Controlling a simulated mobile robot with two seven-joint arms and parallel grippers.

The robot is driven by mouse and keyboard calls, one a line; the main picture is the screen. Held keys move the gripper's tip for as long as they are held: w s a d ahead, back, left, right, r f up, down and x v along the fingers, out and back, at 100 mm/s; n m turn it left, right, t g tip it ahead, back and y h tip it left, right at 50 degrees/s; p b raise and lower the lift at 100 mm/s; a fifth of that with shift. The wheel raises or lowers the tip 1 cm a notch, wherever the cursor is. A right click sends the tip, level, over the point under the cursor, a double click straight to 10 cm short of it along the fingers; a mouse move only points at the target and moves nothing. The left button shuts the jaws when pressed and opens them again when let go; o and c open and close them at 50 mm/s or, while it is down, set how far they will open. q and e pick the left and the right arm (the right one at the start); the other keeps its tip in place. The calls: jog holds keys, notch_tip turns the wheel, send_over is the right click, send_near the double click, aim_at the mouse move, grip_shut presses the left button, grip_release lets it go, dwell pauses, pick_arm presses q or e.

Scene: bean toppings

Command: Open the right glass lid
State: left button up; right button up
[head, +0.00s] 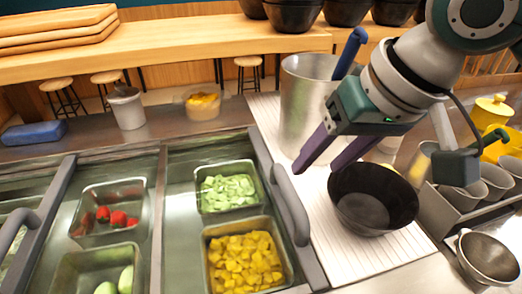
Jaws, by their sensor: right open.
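The right glass lid (180,180) lies flat over the counter well, and trays of green pieces and yellow cubes show beneath it. Its grey curved handle (289,205) runs along the lid's right edge. My right gripper (317,168) is just above and to the right of the handle's far end in the picture. Its two dark purple fingers are spread apart and point down and left, with nothing between them. I cannot tell whether a fingertip touches the handle. My left gripper is out of view.
A black bowl (372,200) stands on the white ribbed mat (350,260) right of the handle. A tall metal pot (300,100) holding a blue-handled tool stands behind my gripper. Metal cups (495,182) and a small metal bowl (487,258) are at the right.

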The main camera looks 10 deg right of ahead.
aim_at(293, 191)
jog(key=b+x, duration=0.1)
jog(key=x, duration=0.9)
jog(key=shift+w+d+f+b, duration=0.1)
jog(key=shift+w+f+b, duration=0.05)
jog(key=shift+w+b, duration=0.15)
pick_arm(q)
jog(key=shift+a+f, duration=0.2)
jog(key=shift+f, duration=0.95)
pick_arm(e)
jog(key=c, duration=0.9)
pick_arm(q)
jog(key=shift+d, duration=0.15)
pick_arm(e)
grip_shut()
